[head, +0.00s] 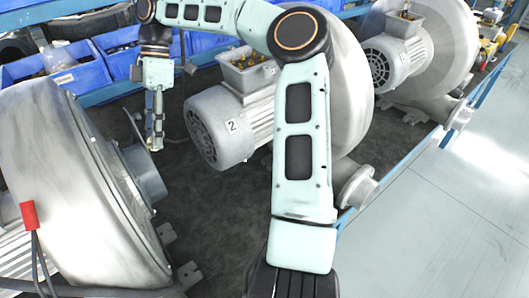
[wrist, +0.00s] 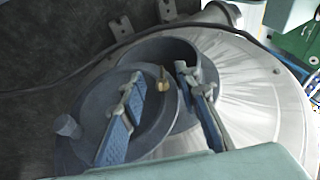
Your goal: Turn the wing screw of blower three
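My gripper (head: 154,146) points down beside the round grey inlet (head: 146,176) of the silver blower (head: 75,180) at the left of the head view. No number shows on this blower, so I cannot tell that it is blower three. In the wrist view, my gripper (wrist: 160,84) is open, its two blue-padded fingers well apart. A small brass screw (wrist: 162,82) stands between the fingertips, by the edge of a round grey cover (wrist: 90,122) beside the open inlet pipe (wrist: 178,55). I see no contact between the fingers and the screw. The screw cannot be made out in the head view.
A blower labelled 2 (head: 232,126) stands in the middle, partly behind my arm. Another blower (head: 398,58) stands at the back right. Blue bins (head: 62,82) line the back. A dark cable (wrist: 75,82) crosses the wrist view. A red-sleeved cable (head: 29,214) hangs at the left.

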